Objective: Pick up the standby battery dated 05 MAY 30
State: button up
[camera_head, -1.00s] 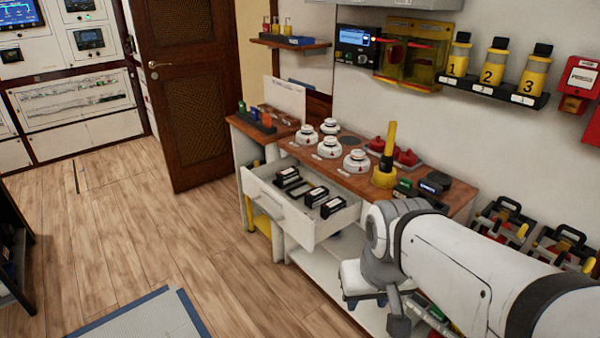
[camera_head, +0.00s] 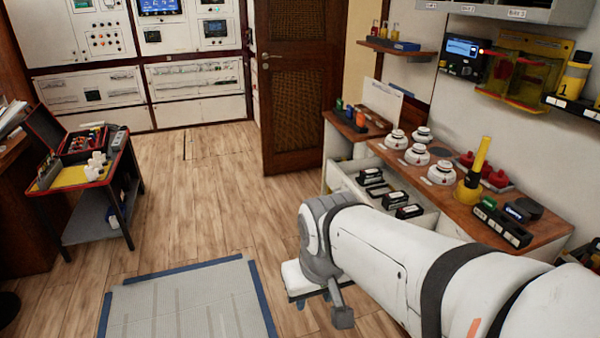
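Several black block-shaped batteries with pale labels (camera_head: 395,200) lie in the open white drawer (camera_head: 347,184) under the wooden counter, in the head view. Their dates are too small to read, so I cannot tell which is 05 MAY 30. My white arm reaches in from the lower right, and its grey joint is in front of the drawer's near side, hiding part of it.
The wooden counter (camera_head: 545,233) holds white round detectors (camera_head: 417,154), a yellow torch-like item (camera_head: 473,170) and black devices (camera_head: 502,222). A red-edged tool cart (camera_head: 85,172) stands left. A grey mat (camera_head: 190,303) lies on the floor. The middle wooden floor is clear.

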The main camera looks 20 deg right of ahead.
aim_at(392, 200)
jog(key=u, duration=0.7)
jog(key=i, duration=2.45)
jog(key=z, duration=3.05)
jog(key=i, duration=1)
jog(key=z, duration=0.1)
